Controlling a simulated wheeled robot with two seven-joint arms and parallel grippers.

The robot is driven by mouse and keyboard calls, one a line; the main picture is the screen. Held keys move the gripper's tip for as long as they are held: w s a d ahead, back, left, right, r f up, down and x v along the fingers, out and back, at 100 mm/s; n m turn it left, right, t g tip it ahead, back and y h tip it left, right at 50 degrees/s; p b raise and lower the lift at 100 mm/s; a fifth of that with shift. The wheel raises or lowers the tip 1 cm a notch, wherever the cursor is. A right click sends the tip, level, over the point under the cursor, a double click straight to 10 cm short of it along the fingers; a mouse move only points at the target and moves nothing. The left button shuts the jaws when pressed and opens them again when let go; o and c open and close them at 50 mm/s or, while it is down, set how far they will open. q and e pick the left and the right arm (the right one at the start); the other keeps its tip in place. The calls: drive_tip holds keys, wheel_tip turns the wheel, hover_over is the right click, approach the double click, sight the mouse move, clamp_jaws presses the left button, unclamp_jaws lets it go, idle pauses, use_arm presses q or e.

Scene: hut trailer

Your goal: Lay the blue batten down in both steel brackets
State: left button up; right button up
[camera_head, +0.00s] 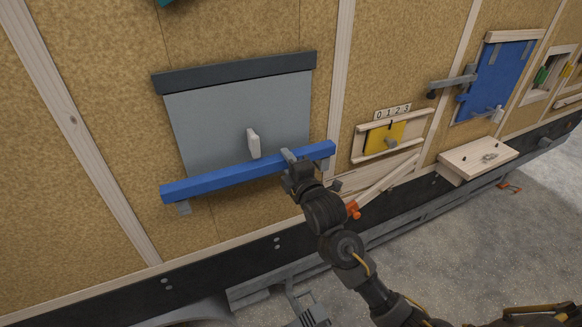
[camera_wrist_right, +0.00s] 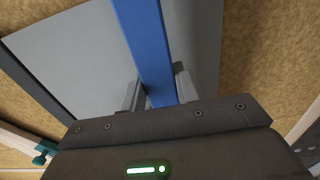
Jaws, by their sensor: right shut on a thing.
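The blue batten (camera_head: 225,180) lies lengthwise across the lower edge of the grey panel in the head view, its right end slightly higher in the picture. My right gripper (camera_head: 289,158) is shut on it near its right end. In the right wrist view the batten (camera_wrist_right: 148,45) runs between the two fingers of the gripper (camera_wrist_right: 158,90). My left gripper is not in view.
The grey panel (camera_head: 225,115) with a pale handle (camera_head: 253,143) is behind the batten. To the right are a yellow slider (camera_head: 385,137) under a number strip, a slanted wooden strip with an orange end, a blue door (camera_head: 492,80) and a small wooden shelf (camera_head: 478,157).

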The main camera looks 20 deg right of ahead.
drive_tip(key=shift+w+a, duration=0.15)
drive_tip(key=shift+w, duration=0.95)
drive_tip(key=shift+d+p, duration=0.2)
drive_tip(key=shift+p, duration=0.35)
idle(0.6)
drive_tip(key=shift+f, duration=0.25)
idle(0.4)
drive_tip(key=shift+f+b, duration=0.35)
drive_tip(key=shift+f+b, duration=0.45)
drive_tip(key=shift+f, duration=0.35)
idle(0.4)
drive_tip(key=shift+f, duration=0.35)
drive_tip(key=shift+d+f+b, duration=0.1)
drive_tip(key=shift+f+b, duration=0.2)
drive_tip(key=shift+f, duration=0.05)
